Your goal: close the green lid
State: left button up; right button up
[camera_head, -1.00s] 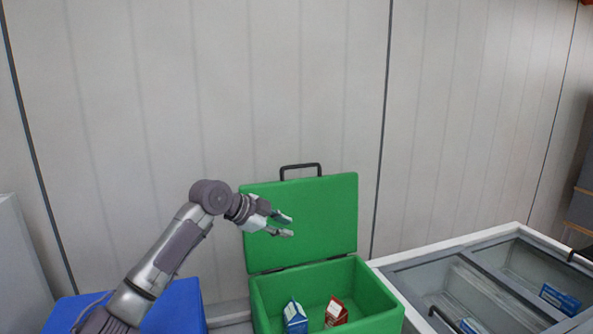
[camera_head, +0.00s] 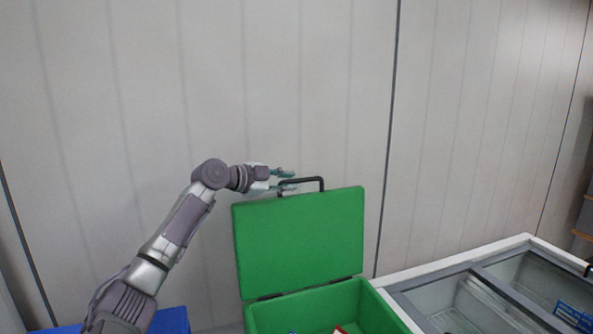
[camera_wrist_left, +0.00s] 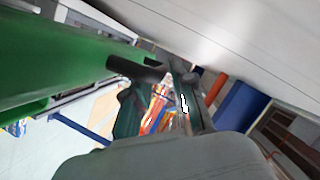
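The green lid (camera_head: 300,245) stands upright, open, hinged at the back of the green box (camera_head: 325,307). A black handle (camera_head: 322,184) sits on its top edge. My left gripper (camera_head: 293,180) is at the left part of the handle, fingers apart. In the left wrist view the lid (camera_wrist_left: 50,55) fills the upper left, and the dark handle (camera_wrist_left: 135,70) reaches toward the open fingers of the left gripper (camera_wrist_left: 162,100). I cannot tell whether they touch the handle. My right gripper is not in view.
A blue container (camera_head: 170,321) is at the lower left, behind my left arm. A pale panel wall (camera_head: 300,90) rises behind the lid. Cartons inside the box are mostly cut off below.

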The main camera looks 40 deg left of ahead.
pick_arm(q)
jog(key=shift+w+d+p, duration=0.2)
jog(key=shift+w+p, duration=0.05)
jog(key=shift+w, duration=0.3)
jog(key=shift+w+d+p, duration=0.15)
jog(key=shift+w+p, duration=0.05)
jog(key=shift+w, duration=0.3)
jog(key=shift+w+d+f, duration=0.1)
jog(key=shift+w+f, duration=0.05)
jog(key=shift+w, duration=0.15)
jog(key=shift+w+f, duration=0.15)
jog(key=shift+w, duration=0.05)
jog(key=shift+s, duration=0.1)
grip_shut()
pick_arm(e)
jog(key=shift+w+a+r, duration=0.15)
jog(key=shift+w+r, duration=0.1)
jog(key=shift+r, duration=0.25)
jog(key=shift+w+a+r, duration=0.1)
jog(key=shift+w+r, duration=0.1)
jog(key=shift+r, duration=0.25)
